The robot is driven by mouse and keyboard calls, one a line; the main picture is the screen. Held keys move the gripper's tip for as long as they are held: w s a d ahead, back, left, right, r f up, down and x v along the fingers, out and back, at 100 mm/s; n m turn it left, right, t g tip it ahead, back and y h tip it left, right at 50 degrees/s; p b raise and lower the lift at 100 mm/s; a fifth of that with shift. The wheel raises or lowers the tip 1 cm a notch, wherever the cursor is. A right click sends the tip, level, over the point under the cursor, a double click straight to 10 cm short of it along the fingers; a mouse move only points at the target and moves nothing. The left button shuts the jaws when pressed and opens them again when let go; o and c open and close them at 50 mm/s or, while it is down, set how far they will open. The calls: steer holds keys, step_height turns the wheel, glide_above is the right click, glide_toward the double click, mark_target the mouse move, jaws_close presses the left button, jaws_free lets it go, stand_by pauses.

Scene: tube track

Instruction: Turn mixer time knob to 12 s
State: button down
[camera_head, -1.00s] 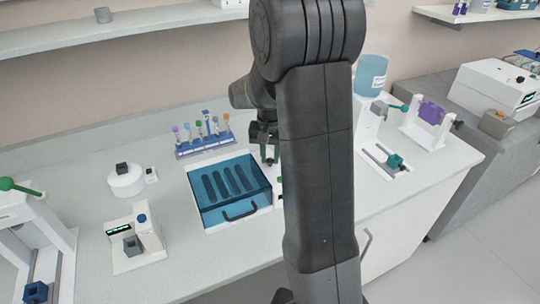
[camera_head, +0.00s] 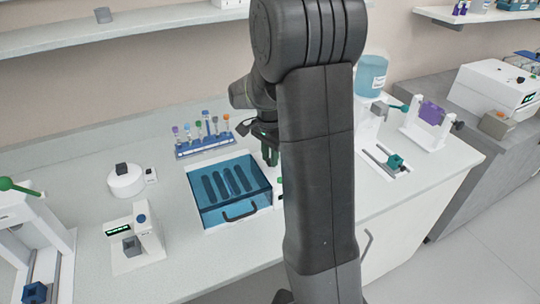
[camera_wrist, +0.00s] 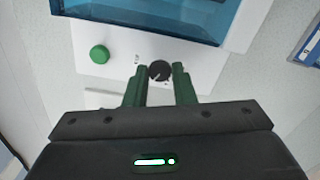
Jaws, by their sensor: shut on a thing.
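The black time knob (camera_wrist: 159,70) with a pale pointer mark shows in the wrist view on a white panel (camera_wrist: 120,68) beside a blue-lidded box. The printed labels around it are too small to read. My gripper (camera_wrist: 160,72) has its green fingers on either side of the knob and is shut on it. In the head view my gripper (camera_head: 270,155) is at the right side of the blue-lidded box (camera_head: 262,202), and my arm hides the knob there.
A round green button (camera_wrist: 98,54) is left of the knob on the same panel. A rack of tubes (camera_head: 203,146) stands behind the box. A small white device (camera_head: 150,235) and a round white device (camera_head: 126,185) are to the left. A slide stand (camera_head: 385,160) is to the right.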

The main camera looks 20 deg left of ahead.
steer(key=shift+r, duration=0.1)
stand_by(0.5)
steer(key=c, duration=1.2)
jaws_free()
steer(key=shift+c, duration=0.2)
step_height(320, 180, up, 14)
steer(key=shift+b, duration=0.45)
step_height(320, 180, down, 14)
steer(key=shift+f+p, duration=0.1)
steer(key=shift+p, duration=0.35)
